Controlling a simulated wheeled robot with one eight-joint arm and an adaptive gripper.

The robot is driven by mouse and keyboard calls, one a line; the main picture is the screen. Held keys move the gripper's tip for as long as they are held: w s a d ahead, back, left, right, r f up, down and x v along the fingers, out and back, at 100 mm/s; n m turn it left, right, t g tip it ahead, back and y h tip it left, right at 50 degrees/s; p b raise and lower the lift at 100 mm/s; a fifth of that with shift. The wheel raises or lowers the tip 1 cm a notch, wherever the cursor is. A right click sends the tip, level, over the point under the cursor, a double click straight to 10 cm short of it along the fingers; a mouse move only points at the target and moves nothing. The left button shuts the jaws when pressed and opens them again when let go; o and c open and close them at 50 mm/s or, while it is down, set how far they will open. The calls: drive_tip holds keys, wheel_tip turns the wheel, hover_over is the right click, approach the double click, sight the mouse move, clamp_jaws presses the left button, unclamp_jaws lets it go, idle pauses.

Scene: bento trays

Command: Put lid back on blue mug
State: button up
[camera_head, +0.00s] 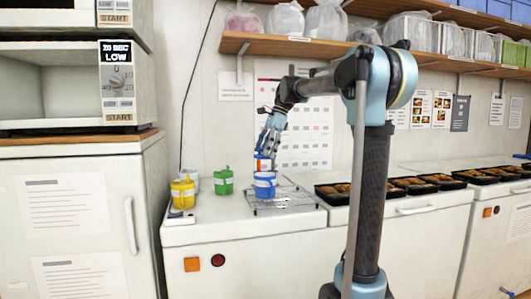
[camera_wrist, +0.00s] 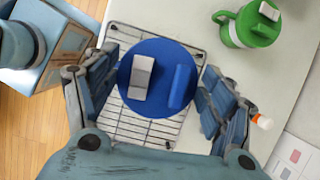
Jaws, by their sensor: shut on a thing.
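The blue mug (camera_head: 265,188), with a white band, stands upright on the wire rack on the counter. My gripper (camera_head: 264,158) points down directly above it. In the wrist view, a round blue lid (camera_wrist: 155,105) lies between the two finger sets of my gripper (camera_wrist: 160,88), which is shut on it. A pale block and a blue bar show on the lid's top. The lid covers the mug from the wrist camera. I cannot tell whether the lid touches the mug's rim.
A green mug (camera_head: 223,182), a yellow mug (camera_head: 182,193) and a pale mug behind it stand left of the rack (camera_head: 290,200). Black food trays (camera_head: 337,195) line the counter to the right. A microwave (camera_head: 60,85) stands at left; a shelf (camera_head: 290,42) hangs above.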

wheel_tip(320, 180, down, 6)
idle(0.7)
drive_tip(key=shift+f, duration=0.1)
drive_tip(key=shift+s, duration=0.1)
idle(0.7)
drive_tip(key=shift+f, duration=0.1)
idle(1.5)
drive_tip(key=o, duration=1.1)
drive_tip(key=shift+r, duration=3.55)
